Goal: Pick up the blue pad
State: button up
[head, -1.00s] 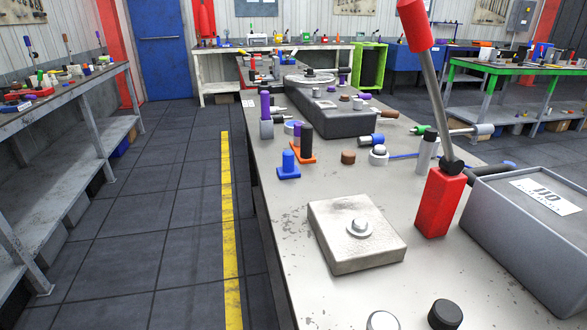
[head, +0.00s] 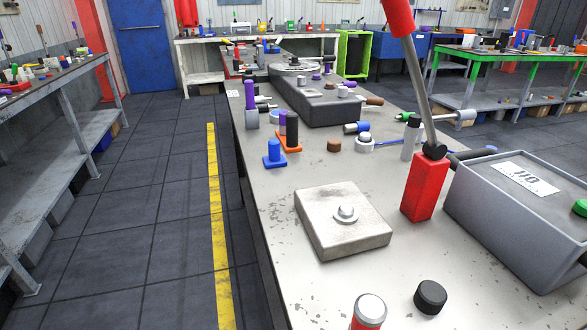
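A blue piece (head: 274,155) with a flat square base and an upright post stands on the long grey workbench (head: 272,205), near its left edge. It is the only blue item here with a pad-like base. An orange-based piece (head: 290,140) with a dark post stands just behind it to the right, close by. My gripper is not in view.
A metal block with a round knob (head: 343,225) lies in front of the blue piece. A red lever stand (head: 425,185), a grey box (head: 510,215), a black cap (head: 430,296) and a silver-topped red cylinder (head: 369,310) stand nearer. The floor left of the bench is clear.

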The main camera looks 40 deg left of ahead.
aim_at(275, 160)
jog(key=j, duration=0.5)
jog(key=i+j+u, duration=0.15)
jog(key=j, duration=0.85)
jog(key=i+j+u, duration=0.1)
jog(key=j, duration=0.4)
jog(key=i+j+u, duration=0.1)
jog(key=j, duration=0.4)
jog(key=i+j, duration=0.1)
jog(key=j, duration=0.4)
jog(key=i+j+u, duration=0.1)
jog(key=j, duration=0.4)
